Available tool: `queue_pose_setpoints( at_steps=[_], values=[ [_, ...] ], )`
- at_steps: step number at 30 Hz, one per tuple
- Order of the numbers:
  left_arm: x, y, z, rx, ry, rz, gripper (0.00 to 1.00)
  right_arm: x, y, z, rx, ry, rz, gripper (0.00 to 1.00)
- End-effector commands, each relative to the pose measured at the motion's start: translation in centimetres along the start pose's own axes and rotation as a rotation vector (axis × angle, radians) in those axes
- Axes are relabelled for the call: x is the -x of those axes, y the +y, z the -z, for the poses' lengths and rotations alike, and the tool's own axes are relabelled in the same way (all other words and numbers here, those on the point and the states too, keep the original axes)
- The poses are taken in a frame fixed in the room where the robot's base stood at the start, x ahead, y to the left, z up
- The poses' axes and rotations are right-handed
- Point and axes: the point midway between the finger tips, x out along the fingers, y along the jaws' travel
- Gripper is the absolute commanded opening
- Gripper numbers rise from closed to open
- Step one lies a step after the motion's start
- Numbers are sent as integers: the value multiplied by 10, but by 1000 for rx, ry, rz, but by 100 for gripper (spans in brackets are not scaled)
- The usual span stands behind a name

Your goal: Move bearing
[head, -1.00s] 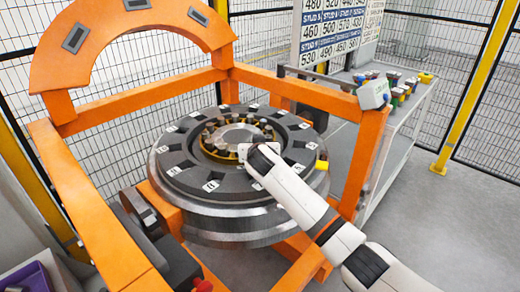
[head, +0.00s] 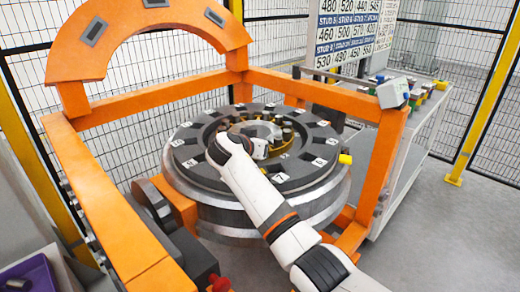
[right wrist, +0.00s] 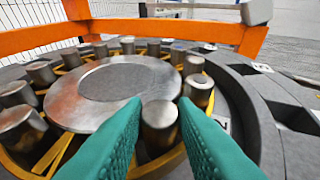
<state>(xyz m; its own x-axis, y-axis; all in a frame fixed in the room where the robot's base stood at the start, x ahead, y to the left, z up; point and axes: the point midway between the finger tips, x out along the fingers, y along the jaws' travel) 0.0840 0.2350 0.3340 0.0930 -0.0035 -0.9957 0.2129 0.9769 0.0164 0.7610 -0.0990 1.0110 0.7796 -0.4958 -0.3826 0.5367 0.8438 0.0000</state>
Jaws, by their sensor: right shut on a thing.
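The bearing (head: 287,135) sits in the middle of the big dark wheel disc (head: 190,150). Its ring of short steel rollers stands upright in a yellow cage around a flat round metal hub (right wrist: 90,95). My right arm reaches over the disc. My right gripper (head: 262,150) is at the near side of the ring. In the right wrist view, its teal fingers (right wrist: 160,130) are shut on one steel roller (right wrist: 160,115), whose top shows between them. The roller's lower part is hidden. My left gripper is not in view.
An orange gantry frame (head: 150,97) with an arched top surrounds the wheel. Numbered tags lie around the disc. A shelf (head: 415,150) with small coloured items stands at the right. A purple bin (head: 30,275) is at the lower left. Mesh fencing encloses the area.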

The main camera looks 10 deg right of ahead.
Motion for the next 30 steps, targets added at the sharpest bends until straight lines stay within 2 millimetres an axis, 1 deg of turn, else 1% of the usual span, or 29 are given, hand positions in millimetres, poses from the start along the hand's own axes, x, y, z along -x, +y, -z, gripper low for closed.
queue_pose_setpoints(
  at_steps=[1,9,27,28,30],
  values=[
    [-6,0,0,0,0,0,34,0,2,4,-5,4,10,0],
    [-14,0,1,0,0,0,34,0,3,2,-27,3,64,0],
    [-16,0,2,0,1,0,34,1,3,1,-36,3,80,0],
    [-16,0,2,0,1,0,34,1,3,1,-36,3,80,28],
    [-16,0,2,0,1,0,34,1,3,1,-35,3,80,40]
  ],
)
